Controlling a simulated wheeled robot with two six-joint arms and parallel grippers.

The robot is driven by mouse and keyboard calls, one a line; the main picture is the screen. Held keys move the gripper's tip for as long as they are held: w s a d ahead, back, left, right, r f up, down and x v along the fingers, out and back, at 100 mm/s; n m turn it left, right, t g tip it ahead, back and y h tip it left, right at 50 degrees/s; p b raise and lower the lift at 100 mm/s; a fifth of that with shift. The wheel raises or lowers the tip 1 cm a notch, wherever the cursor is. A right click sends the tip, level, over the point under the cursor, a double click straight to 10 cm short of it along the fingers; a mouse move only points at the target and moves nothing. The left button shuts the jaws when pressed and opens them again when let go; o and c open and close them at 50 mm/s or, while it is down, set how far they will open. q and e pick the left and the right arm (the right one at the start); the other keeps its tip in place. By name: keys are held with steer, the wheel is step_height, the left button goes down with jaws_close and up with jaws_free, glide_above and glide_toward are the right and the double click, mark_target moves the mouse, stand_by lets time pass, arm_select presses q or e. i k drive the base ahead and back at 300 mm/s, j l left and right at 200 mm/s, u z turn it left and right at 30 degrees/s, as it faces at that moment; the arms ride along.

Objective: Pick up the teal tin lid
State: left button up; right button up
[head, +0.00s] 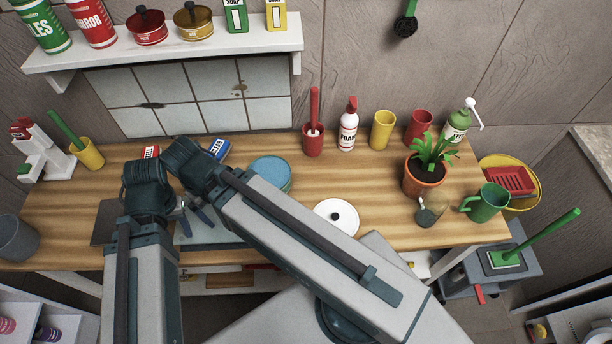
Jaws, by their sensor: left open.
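A round, flat blue-teal thing (270,173) lies on the wooden counter, right of my bent arm. It is the only teal disc I see, and I cannot tell whether it is a loose lid or a lid on a low tin. My left gripper (194,216) shows between my arm links, left of and nearer than the disc. It is open, apart from the disc, and partly hidden by the arm. My right gripper is not in view.
A white lid with a dark knob (336,217) lies right of the disc. A red holder (313,142), a spray bottle (348,127) and a potted plant (424,178) stand behind and right. A shelf (170,52) overhangs the back.

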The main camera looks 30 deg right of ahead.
mark_target(342, 215)
steer(key=l+z, duration=0.15)
steer(key=z, duration=1.35)
steer(key=u, duration=0.75)
steer(key=k+l+u, duration=0.15)
steer(key=k, duration=0.25)
steer(key=k+l+u, duration=0.15)
steer(key=k, duration=0.25)
